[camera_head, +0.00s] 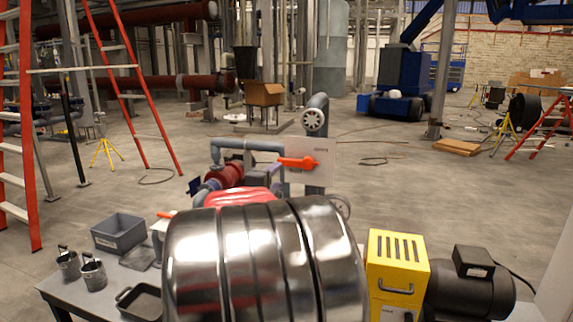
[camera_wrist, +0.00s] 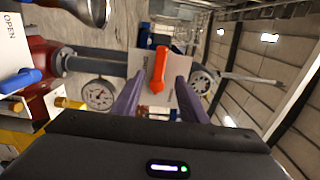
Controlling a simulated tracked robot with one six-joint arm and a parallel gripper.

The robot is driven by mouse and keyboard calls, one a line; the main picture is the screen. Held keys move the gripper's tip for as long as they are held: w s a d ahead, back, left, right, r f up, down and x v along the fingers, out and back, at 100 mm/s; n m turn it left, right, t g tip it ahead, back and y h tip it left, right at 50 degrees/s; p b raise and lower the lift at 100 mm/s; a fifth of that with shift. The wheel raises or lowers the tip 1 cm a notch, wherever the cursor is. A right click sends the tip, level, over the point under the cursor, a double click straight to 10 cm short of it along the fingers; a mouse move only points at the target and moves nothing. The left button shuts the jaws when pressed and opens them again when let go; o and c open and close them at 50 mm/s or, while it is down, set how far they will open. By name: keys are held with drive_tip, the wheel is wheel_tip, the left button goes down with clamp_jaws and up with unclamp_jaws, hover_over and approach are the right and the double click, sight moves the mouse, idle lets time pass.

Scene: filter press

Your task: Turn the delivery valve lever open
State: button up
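An orange lever (camera_head: 298,162) sits on a pale plate (camera_head: 322,160) beside a blue-grey pipe. It lies nearly level in the head view. In the wrist view the orange lever (camera_wrist: 159,70) and plate (camera_wrist: 176,68) appear turned on their side. The plate's small lettering is too small to read. My gripper (camera_wrist: 157,80) is open and empty, its two purple fingers pointing at the plate. The lever shows between and beyond the fingertips; I cannot tell whether they touch.
A shiny ribbed metal drum (camera_head: 265,255) fills the near middle. A blue lever (camera_wrist: 20,80) lies by a plate marked OPEN (camera_wrist: 8,40). A yellow box (camera_head: 396,260) and dark motor (camera_head: 468,290) stand right. Open floor lies beyond.

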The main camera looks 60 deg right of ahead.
sight(287, 165)
drive_tip(key=d, duration=0.4)
drive_tip(key=w+d, duration=0.1)
drive_tip(key=d, duration=0.4)
drive_tip(key=w+d, duration=0.1)
drive_tip(key=d, duration=0.3)
drive_tip(key=shift+w+d, duration=0.1)
drive_tip(key=shift+d, duration=0.05)
drive_tip(key=shift+c, duration=0.3)
clamp_jaws()
drive_tip(key=shift+f, duration=0.1)
drive_tip(key=shift+a, duration=0.25)
drive_tip(key=shift+d, duration=0.25)
